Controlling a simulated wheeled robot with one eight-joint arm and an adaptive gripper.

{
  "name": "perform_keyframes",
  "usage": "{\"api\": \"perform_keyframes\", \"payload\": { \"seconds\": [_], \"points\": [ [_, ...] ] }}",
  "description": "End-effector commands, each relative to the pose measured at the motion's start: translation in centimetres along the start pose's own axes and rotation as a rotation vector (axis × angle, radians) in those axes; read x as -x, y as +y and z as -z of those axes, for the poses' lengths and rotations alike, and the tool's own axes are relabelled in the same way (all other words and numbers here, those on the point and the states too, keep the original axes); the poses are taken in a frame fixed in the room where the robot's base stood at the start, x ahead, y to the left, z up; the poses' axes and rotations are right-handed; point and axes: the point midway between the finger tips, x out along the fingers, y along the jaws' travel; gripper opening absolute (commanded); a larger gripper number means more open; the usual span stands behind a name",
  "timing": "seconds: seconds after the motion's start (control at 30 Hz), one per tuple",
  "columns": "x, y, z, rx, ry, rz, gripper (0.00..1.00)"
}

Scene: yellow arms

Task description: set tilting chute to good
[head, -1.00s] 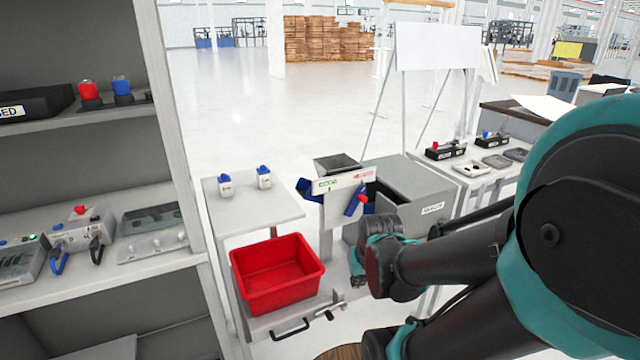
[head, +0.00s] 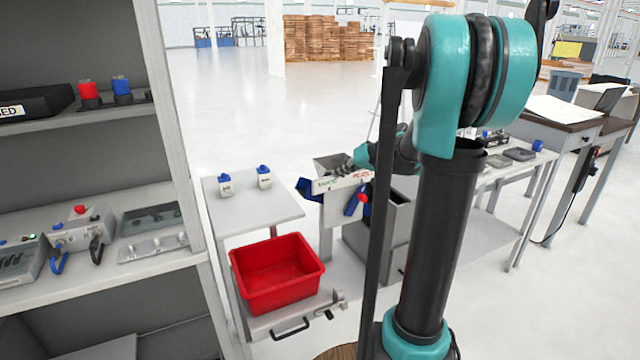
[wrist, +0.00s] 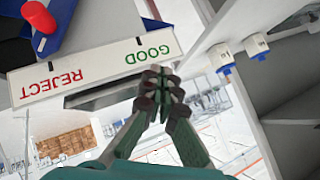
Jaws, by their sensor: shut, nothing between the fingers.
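The tilting chute has a white label plate (head: 343,182) with green GOOD on its left and red REJECT on its right. A blue lever (head: 353,206) with a red knob (head: 364,198) hangs below the REJECT side. In the wrist view the plate (wrist: 110,68) appears upside down, with the red knob (wrist: 41,15) at top left beyond REJECT. My gripper (head: 338,172) is shut and empty behind the plate, above the hopper. In the wrist view its fingertips (wrist: 160,84) are by the plate's edge near GOOD. I cannot tell whether they touch it.
A red bin (head: 277,270) sits left of the chute, below a small table (head: 250,208) with two white-and-blue bottles. A grey shelf (head: 160,260) stands at the left. My upright arm hides part of the bench and grey box on the right.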

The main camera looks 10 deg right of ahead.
Motion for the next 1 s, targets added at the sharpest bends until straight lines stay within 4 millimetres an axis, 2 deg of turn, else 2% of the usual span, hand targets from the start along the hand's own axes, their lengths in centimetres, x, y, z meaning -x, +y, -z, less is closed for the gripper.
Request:
{"api": "perform_keyframes", "payload": {
  "seconds": [0.27, 0.7, 0.83, 1.0],
  "points": [
    [-0.8, 0.0, 0.0, 0.0, -0.002, 0.0, 0.0],
    [-7.9, -0.1, -0.1, 0.001, -0.003, 0.0, 0.0],
    [-9.3, 0.0, -0.1, 0.0, -0.002, 0.0, 0.0],
    [-10.0, 0.0, -0.1, -0.001, -0.001, -0.001, 0.0]
  ]
}}
